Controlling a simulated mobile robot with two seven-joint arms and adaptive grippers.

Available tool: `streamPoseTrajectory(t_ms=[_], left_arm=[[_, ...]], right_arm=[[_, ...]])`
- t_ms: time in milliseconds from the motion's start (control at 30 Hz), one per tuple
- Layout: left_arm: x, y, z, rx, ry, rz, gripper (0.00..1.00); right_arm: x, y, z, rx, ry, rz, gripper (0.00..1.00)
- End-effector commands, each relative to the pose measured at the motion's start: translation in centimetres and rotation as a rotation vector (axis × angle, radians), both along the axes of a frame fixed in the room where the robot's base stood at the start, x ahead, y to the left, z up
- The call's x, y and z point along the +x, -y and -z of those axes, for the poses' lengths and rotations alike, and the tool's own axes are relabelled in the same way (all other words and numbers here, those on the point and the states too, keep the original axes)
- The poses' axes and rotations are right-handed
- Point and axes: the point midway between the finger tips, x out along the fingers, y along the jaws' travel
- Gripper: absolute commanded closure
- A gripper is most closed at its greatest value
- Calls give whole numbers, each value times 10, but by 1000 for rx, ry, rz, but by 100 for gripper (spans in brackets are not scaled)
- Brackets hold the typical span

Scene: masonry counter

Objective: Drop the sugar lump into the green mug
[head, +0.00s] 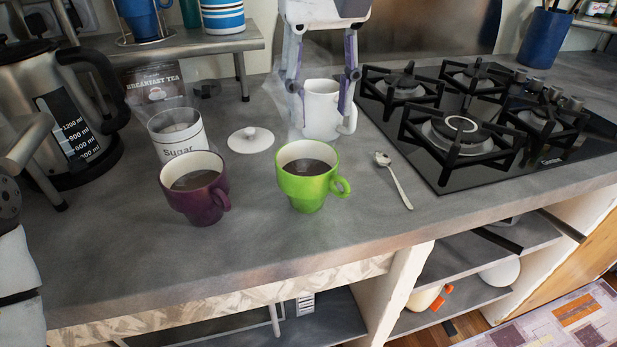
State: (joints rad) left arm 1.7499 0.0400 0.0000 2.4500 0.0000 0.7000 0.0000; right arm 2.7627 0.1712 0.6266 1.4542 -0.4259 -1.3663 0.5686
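The green mug (311,191) stands upright on the counter with dark liquid inside and its handle to the right. A white canister labelled Sugar (180,150) stands open behind and left of it; I cannot make out a separate sugar lump. The canister's white lid (250,139) lies beside it. My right gripper (322,98) points down behind the green mug, its fingers wide apart on both sides of a white jug (321,116). I cannot tell whether they press on it. My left gripper is out of view; only part of my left arm shows at the left edge.
A purple mug (195,195) with dark liquid stands left of the green mug. A spoon (395,182) lies to its right, before the gas hob (440,150). A kettle (70,120) and a raised shelf (185,48) with cups are at left. The front counter strip is clear.

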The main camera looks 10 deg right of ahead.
Motion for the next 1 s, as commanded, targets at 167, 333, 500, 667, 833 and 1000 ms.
streamPoseTrajectory(t_ms=[167, 333, 500, 667, 833, 1000], left_arm=[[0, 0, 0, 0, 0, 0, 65], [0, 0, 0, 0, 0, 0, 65], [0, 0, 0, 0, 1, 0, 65], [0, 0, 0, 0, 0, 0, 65], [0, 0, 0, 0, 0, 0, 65], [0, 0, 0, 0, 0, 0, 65]], right_arm=[[0, 0, -1, 0, 1, 0, 59], [1, 0, -31, 1, 6, 2, 59], [1, 0, -79, -1, 6, 3, 59], [1, 0, -109, 0, 3, 2, 59], [0, 0, -120, 0, 0, -1, 59], [-1, 0, -120, 0, -1, -1, 59]])
